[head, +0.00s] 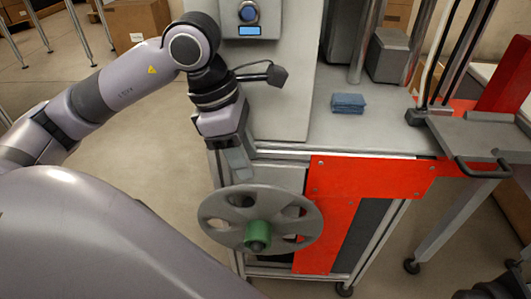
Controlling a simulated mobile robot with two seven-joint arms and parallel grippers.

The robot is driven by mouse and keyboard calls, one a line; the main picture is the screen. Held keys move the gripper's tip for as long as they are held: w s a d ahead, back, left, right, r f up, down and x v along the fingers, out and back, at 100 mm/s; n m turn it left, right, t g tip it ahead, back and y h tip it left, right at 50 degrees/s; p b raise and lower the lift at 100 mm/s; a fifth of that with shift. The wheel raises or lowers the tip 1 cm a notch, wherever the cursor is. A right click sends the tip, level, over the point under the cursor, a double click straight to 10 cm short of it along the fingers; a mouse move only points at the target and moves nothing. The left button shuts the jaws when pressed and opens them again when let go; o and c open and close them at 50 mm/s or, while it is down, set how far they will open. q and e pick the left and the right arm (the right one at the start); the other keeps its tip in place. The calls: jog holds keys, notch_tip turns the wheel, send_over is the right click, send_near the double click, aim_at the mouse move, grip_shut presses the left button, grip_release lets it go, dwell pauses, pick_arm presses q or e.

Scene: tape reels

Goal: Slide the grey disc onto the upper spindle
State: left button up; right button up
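The finger gap is seen edge-on. My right gripper is out of view. A blue round knob or spindle end (248,12) sits on the panel above.
A side shelf with a handle (480,137) juts out at right. Cardboard boxes (138,20) stand behind. Floor at left is open.

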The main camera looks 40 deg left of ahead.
aim_at(257, 185)
pick_arm(q)
jog(key=shift+w+a+f, duration=0.15)
jog(key=shift+a, duration=0.1)
jog(key=b+x, duration=0.2)
jog(key=x, duration=0.4)
jog(key=shift+d+f, duration=0.15)
jog(key=shift+f, duration=0.2)
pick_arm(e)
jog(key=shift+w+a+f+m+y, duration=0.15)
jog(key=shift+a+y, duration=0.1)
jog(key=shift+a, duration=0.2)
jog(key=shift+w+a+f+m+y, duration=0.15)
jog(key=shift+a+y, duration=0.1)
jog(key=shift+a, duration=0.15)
pick_arm(q)
jog(key=shift+w, duration=0.1)
grip_shut()
